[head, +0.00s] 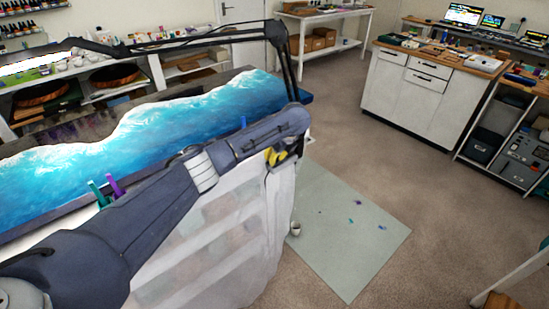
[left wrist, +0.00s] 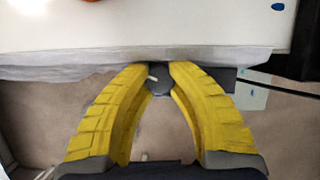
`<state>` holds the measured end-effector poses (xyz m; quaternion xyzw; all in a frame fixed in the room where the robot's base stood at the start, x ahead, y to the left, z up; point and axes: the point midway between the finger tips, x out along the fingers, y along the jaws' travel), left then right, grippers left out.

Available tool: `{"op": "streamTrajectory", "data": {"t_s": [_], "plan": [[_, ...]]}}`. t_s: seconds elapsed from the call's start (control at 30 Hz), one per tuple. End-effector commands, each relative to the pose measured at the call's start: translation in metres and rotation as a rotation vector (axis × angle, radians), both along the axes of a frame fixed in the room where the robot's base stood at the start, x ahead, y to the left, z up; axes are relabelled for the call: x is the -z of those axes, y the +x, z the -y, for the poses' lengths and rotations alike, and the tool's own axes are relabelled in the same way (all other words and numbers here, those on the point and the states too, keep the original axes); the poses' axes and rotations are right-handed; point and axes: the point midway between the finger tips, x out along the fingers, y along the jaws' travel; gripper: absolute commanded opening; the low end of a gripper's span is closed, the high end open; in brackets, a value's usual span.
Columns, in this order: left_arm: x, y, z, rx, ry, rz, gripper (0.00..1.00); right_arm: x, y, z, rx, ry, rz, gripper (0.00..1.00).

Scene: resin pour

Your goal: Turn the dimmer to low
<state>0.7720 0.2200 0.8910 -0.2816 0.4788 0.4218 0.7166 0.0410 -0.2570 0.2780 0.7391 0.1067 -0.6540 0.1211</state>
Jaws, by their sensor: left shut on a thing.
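The dimmer (left wrist: 160,84) is a dark grey round knob with a short white mark, at the edge of a white surface in the left wrist view. My left gripper (left wrist: 159,68) has its two yellow fingers shut on the knob, one on each side. In the head view my left gripper (head: 275,156) shows as a bit of yellow at the near right corner of the resin table; the dimmer is hidden there. My right gripper is in neither view.
The blue and white resin slab (head: 190,112) lies on the table beside my left arm. A lamp on a black arm (head: 288,75) reaches over it. A pale floor sheet (head: 345,245) with coloured spots and a small cup (head: 295,229) lie right of the table. The floor beyond is clear.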

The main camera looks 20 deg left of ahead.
Motion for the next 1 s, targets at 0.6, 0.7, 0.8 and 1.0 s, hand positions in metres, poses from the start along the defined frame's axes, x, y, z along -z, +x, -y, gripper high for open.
{"op": "streamTrajectory", "data": {"t_s": [0.6, 0.7, 0.8, 1.0], "plan": [[0.0007, 0.0, 0.0018, -0.175, -0.002, 0.0, 0.21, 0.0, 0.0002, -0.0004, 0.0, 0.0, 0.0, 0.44], [0.0006, 0.0001, 0.0016, -0.175, -0.002, 0.0, 0.33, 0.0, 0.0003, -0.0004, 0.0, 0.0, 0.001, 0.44], [0.0004, 0.0002, 0.0013, -0.175, -0.001, 0.0, 0.44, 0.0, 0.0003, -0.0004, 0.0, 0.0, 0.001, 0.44], [0.0003, 0.0003, 0.0009, -0.175, -0.001, 0.0, 0.52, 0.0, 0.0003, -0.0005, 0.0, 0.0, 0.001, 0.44]]}}
